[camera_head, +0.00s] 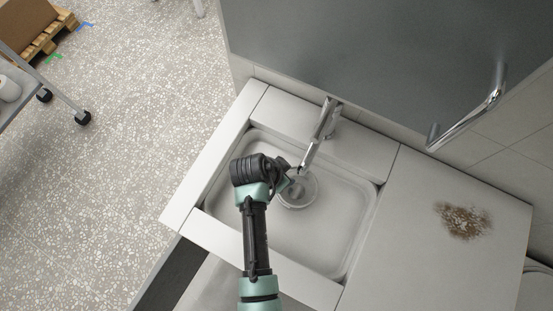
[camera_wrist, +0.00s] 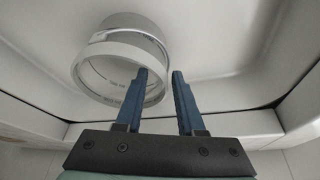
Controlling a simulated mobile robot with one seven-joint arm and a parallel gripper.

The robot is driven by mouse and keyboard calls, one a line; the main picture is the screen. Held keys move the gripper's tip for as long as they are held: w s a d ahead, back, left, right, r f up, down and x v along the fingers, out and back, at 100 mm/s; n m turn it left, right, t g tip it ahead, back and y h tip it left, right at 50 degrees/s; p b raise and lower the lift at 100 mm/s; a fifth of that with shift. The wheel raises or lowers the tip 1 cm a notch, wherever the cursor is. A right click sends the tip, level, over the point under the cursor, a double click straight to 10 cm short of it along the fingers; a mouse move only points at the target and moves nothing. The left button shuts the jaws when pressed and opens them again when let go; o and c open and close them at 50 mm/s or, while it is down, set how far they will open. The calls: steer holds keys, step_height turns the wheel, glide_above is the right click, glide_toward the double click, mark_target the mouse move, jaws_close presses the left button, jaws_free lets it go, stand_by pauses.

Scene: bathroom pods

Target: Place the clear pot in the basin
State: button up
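The clear pot (camera_head: 309,190) is a round, see-through cup with a pale rim. It is inside the white basin (camera_head: 300,240), below the faucet, and appears upright on the basin floor. In the wrist view the pot (camera_wrist: 120,48) shows its open mouth toward me. My gripper (camera_head: 287,182) is at the pot's left side in the head view, where its fingers are hard to make out. In the wrist view my gripper (camera_wrist: 160,73) has its two blue fingers apart, one over the pot's mouth and the other outside the rim. I see no finger pressing on the wall.
A chrome faucet (camera_head: 319,135) reaches over the basin close to my gripper. The counter (camera_head: 410,240) to the right has a brown stain (camera_head: 462,221). A grey panel with a chrome handle (camera_head: 478,113) stands behind. A wheeled cart (camera_head: 40,85) is at the far left.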

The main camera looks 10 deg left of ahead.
steer(key=v, duration=0.9)
steer(key=shift+r, duration=0.4)
steer(key=shift+s+a, duration=0.1)
steer(key=shift+a, duration=0.05)
